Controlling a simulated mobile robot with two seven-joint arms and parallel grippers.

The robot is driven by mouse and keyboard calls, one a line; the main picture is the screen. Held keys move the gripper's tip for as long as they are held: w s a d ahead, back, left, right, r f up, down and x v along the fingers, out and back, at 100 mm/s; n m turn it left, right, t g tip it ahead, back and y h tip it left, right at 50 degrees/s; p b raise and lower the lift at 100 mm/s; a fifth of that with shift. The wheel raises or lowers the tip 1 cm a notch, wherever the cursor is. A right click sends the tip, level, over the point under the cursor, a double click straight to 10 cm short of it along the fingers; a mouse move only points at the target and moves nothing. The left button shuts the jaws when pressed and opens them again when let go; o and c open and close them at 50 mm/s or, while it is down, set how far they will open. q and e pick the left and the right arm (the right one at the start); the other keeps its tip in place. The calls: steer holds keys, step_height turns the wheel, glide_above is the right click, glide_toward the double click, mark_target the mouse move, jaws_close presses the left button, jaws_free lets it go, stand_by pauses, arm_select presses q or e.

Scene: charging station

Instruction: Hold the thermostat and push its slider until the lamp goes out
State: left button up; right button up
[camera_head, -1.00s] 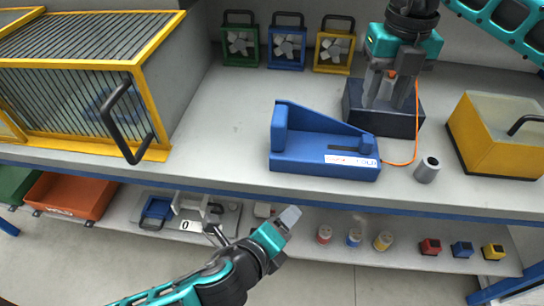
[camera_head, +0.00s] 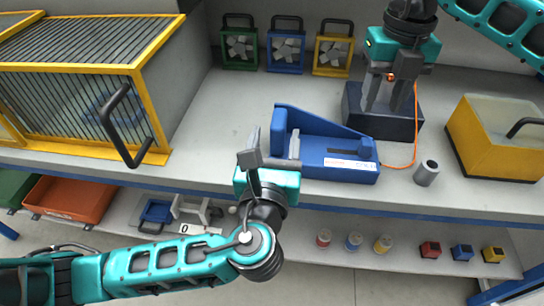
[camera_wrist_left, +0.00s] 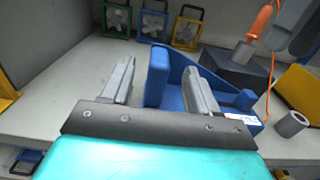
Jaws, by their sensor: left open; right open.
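The blue thermostat (camera_head: 312,128) stands near the shelf's front edge, with a tall block at its left end, a small raised blue piece at its right end and a red-and-blue label in front. My left gripper (camera_head: 273,142) is open at its left end. In the left wrist view, the tall block (camera_wrist_left: 158,76) appears between the spread fingers; contact is unclear. My right gripper (camera_head: 389,104) is open, pointing down at a dark box (camera_head: 400,128) behind the thermostat. A small orange part (camera_head: 391,77) shows between its fingers; whether it is the lamp or lit, I cannot tell.
An orange cable (camera_head: 414,140) runs from the thermostat's right end upward near my right gripper. A grey cylinder (camera_head: 427,173) and a yellow box (camera_head: 500,135) stand right. A barred yellow cage (camera_head: 150,100) stands left, small fans (camera_head: 286,50) behind. Shelf between cage and thermostat is free.

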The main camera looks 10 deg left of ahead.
mark_target(281, 108)
arm_select(q)
steer(key=w, duration=0.5)
steer(key=w+a, duration=0.1)
steer(key=w, duration=0.2)
steer(key=shift+c, duration=0.4)
jaws_close()
arm_select(e)
steer(key=shift+d, duration=0.1)
steer(key=shift+c, duration=1)
steer(key=d+f, duration=0.1)
steer(key=d+f+m, duration=0.1)
steer(key=shift+w+d, duration=0.2)
steer(key=shift+d, duration=0.15)
jaws_close()
steer(key=shift+m, duration=0.3)
steer(key=shift+d+f, duration=0.1)
steer(key=shift+f, duration=4.55)
